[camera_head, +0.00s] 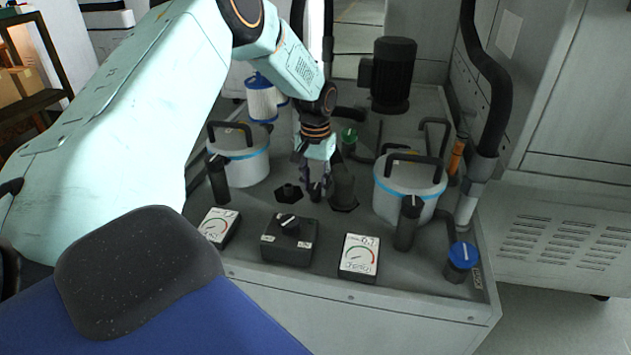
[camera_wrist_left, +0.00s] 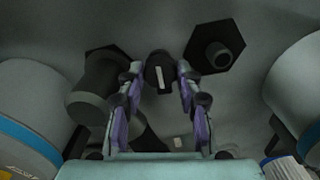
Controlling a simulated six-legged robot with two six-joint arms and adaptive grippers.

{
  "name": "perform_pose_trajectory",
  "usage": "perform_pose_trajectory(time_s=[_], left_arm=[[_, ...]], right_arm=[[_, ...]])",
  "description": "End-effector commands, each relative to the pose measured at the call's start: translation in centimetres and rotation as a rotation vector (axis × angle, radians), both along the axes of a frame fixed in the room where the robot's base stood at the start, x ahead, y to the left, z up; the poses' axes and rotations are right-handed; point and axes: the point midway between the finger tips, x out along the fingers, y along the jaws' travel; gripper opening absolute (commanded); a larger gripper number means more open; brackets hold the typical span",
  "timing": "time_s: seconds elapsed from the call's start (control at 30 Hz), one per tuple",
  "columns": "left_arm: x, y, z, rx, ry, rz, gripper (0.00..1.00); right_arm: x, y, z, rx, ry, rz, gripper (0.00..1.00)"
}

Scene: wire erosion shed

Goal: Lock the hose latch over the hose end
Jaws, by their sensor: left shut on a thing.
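My left gripper (camera_head: 314,180) reaches down among the fittings on the grey machine top. In the left wrist view its purple-padded fingers (camera_wrist_left: 159,85) are shut on a small black latch knob (camera_wrist_left: 159,72) with a white stripe. I take this knob to be the hose latch. A thick dark cylinder on a hexagonal base, perhaps the hose end, stands close beside it, at right in the head view (camera_head: 343,188) and at left in the wrist view (camera_wrist_left: 93,92). A short hexagonal fitting (camera_head: 288,193) stands on the other side (camera_wrist_left: 216,50). My right gripper is not in view.
White canisters with blue bands and black handles stand left (camera_head: 238,160) and right (camera_head: 402,195). In front are two gauges (camera_head: 219,226) (camera_head: 359,256) and a black switch box (camera_head: 287,245). A black motor (camera_head: 393,75) stands behind. A blue-capped knob (camera_head: 462,257) is at the front right.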

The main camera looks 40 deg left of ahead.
Motion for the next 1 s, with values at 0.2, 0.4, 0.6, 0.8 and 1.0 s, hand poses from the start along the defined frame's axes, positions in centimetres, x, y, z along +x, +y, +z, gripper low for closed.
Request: perform_pose_trajectory(time_s=[0.2, 0.4, 0.6, 0.8, 1.0], left_arm=[[0.0, 0.0, 0.3, 0.001, -0.001, -0.101, 0.04], [0.1, 0.0, 0.4, 0.002, 0.0, -0.269, 0.04], [0.1, 0.0, 0.4, 0.002, -0.001, -0.459, 0.04], [0.1, 0.1, 0.3, 0.002, -0.003, -0.649, 0.04], [0.2, 0.1, 0.2, 0.002, -0.004, -0.838, 0.04]], right_arm=[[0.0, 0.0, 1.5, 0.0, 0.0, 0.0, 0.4], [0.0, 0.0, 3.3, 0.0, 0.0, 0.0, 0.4], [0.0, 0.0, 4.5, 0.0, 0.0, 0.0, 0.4], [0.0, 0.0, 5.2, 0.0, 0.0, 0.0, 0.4], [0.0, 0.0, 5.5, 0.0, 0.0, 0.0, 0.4]])
